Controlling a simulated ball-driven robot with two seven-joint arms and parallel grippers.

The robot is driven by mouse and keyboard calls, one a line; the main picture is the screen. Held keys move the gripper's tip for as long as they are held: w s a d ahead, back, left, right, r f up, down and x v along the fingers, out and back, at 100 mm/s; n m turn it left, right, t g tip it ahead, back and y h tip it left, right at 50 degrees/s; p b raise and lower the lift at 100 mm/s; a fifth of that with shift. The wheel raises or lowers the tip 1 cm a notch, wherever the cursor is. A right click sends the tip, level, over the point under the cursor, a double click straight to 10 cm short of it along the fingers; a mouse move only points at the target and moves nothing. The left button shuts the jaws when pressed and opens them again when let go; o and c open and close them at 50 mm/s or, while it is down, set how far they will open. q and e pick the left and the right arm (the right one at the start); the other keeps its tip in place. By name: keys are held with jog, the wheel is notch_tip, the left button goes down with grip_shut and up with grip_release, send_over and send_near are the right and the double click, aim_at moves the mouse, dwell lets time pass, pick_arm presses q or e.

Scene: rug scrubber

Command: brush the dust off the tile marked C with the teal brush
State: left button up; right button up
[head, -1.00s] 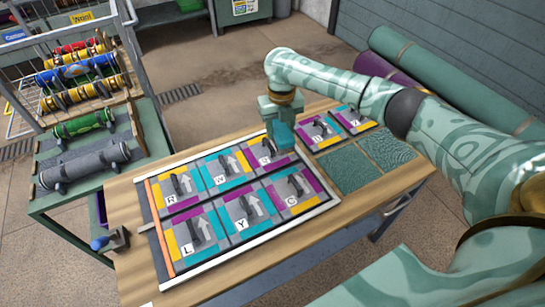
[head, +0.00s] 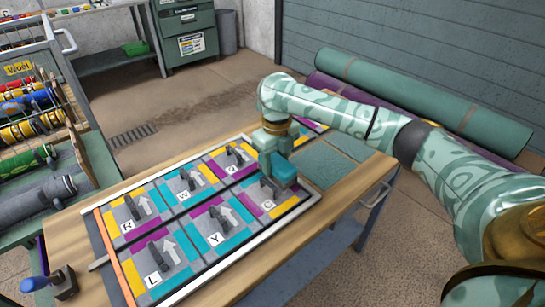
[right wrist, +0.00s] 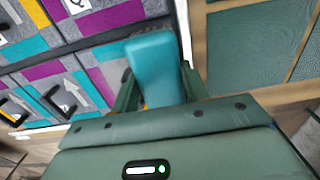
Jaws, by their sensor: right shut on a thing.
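The tile marked C (head: 268,204) is at the near right corner of the framed tile board, partly hidden by my right gripper. My right gripper (head: 279,180) is over this tile, pointing down, shut on the teal brush (head: 284,168). In the right wrist view the brush's teal block (right wrist: 155,68) sits between the two fingers. Its bristle end is hidden, so I cannot tell whether it touches the tile. A dark patch (head: 268,186) shows on the tile by the gripper. My left gripper is not in view.
The tile board's white rim (head: 240,255) frames several lettered tiles, with dark pieces and white arrows on them. Teal textured mats (head: 318,172) lie to the right on the wooden bench. A blue-knobbed clamp (head: 45,285) is at the left front. A roller rack (head: 35,110) stands left.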

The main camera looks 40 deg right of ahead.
jog(key=shift+f, duration=0.1)
dwell(0.3)
jog(key=shift+f, duration=0.15)
